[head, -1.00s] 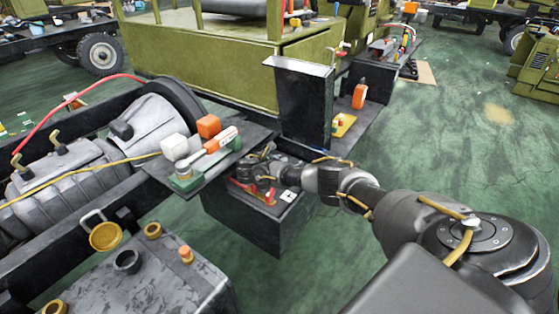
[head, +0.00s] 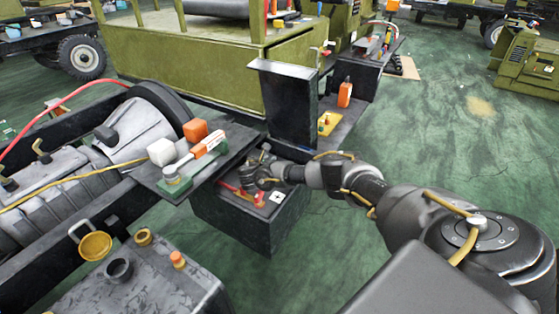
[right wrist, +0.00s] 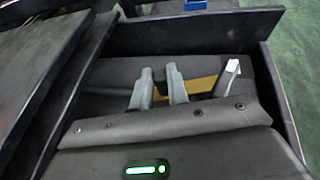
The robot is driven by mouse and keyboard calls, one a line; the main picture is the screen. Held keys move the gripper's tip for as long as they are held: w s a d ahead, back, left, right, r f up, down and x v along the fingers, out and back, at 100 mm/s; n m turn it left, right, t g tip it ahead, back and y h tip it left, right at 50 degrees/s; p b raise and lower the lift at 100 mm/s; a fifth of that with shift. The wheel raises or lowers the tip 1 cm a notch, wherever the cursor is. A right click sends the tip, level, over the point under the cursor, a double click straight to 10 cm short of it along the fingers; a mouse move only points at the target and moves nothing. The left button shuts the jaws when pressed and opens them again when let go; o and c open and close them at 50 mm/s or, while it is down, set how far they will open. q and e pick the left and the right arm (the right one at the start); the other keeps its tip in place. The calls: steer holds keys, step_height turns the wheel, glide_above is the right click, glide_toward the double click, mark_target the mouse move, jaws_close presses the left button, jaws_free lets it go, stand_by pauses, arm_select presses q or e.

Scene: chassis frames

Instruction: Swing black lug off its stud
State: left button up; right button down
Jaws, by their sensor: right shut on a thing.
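My right gripper (head: 250,176) reaches in low over a dark battery-like box (head: 245,225), beside and partly behind an overhanging dark shelf. In the right wrist view its two grey fingers (right wrist: 160,88) are close together, down inside a dark walled tray. They are shut on a small dark piece, which I take to be the black lug; the fingers hide most of it. The stud cannot be made out. A red piece (head: 245,195) lies on the box just below the gripper. My left gripper is out of view.
The dark shelf (head: 160,188) carries an orange block (head: 195,131), a white block (head: 161,152) and a green-based clamp with a white and orange handle. A tall dark panel (head: 290,105) stands behind my right wrist.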

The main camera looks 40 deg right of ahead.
steer(key=shift+d+r+n+t, duration=0.2)
steer(key=shift+n+t, duration=0.1)
steer(key=shift+t, duration=0.1)
steer(key=shift+t+y, duration=0.3)
steer(key=shift+y, duration=0.1)
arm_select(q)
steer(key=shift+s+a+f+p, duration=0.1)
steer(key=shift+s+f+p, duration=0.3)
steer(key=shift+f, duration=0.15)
arm_select(e)
steer(key=shift+f+n, duration=0.15)
steer(key=shift+n, duration=0.35)
steer(key=c, duration=1.4)
jaws_free()
steer(key=shift+o, duration=0.2)
